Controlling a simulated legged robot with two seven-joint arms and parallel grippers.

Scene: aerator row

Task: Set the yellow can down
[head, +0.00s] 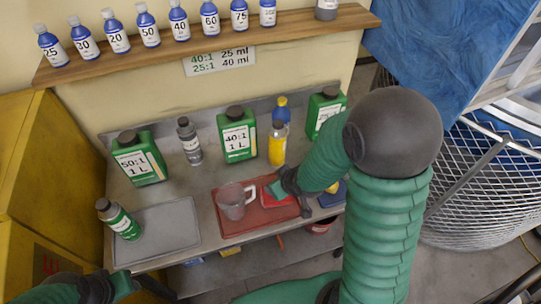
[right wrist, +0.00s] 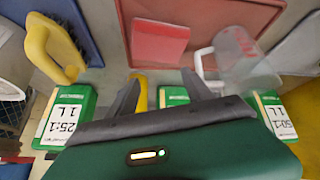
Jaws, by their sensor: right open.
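In the head view only a bit of yellow (head: 333,187) shows at the blue mat (head: 331,199), mostly hidden by my right arm. My right gripper (head: 287,186) is over the right side of the red mat (head: 240,222).
A clear jug (head: 232,202) and a red card (head: 277,204) are on the red mat. Green cans (head: 236,140), a grey bottle (head: 190,143) and a yellow bottle (head: 277,145) stand behind. The grey mat (head: 165,228) is mostly bare, with a green-labelled bottle (head: 118,218) at its left.

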